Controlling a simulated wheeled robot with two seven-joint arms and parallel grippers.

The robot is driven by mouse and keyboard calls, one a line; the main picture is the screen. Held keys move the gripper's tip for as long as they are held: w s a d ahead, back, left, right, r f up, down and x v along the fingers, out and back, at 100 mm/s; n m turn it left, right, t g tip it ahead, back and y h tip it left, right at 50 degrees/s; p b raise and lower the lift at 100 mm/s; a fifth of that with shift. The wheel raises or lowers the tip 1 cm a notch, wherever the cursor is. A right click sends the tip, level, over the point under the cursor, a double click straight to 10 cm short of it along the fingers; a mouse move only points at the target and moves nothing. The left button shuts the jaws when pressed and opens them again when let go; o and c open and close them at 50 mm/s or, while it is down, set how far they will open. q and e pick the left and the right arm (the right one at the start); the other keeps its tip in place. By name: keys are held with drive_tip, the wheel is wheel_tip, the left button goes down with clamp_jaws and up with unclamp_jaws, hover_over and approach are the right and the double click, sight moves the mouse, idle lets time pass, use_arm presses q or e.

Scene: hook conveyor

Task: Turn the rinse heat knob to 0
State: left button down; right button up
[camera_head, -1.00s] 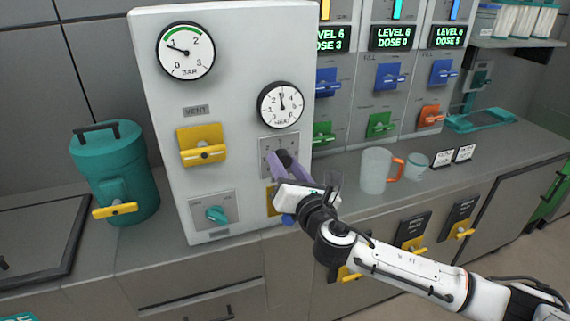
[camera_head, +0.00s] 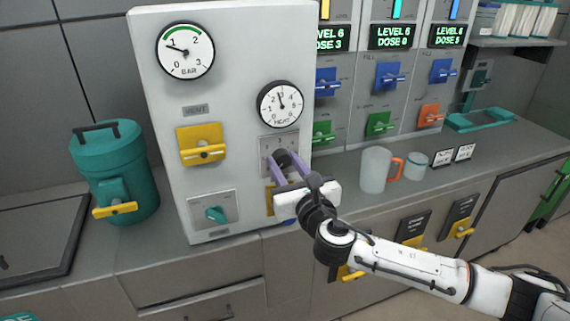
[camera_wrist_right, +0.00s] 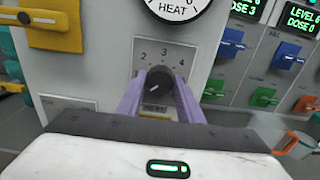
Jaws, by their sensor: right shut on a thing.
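The heat knob (camera_wrist_right: 158,80) is a black round knob on a grey plate (camera_wrist_right: 176,56) with numbers such as 2, 3 and 4 around it. It also shows in the head view (camera_head: 283,158), below the heat gauge (camera_head: 281,104). In the right wrist view, a pale mark on the knob points to the lower left. My right gripper (camera_head: 279,165) has its two purple fingers on either side of the knob and is shut on it; it shows in the wrist view too (camera_wrist_right: 158,93). The gauge needle stands near the top. My left gripper is not in view.
The white panel also carries a bar gauge (camera_head: 185,50), a yellow vent lever (camera_head: 201,145) and a teal knob (camera_head: 215,214). A teal canister (camera_head: 116,172) stands left of it. A glass mug (camera_head: 375,170) and a small cup (camera_head: 416,165) stand on the counter to the right.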

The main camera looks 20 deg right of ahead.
drive_tip(key=o, duration=1.1)
drive_tip(key=shift+c, duration=0.2)
drive_tip(key=s, duration=1)
drive_tip(key=shift+s+d+b, duration=0.15)
drive_tip(key=shift+d+b, duration=0.05)
drive_tip(key=shift+b, duration=0.25)
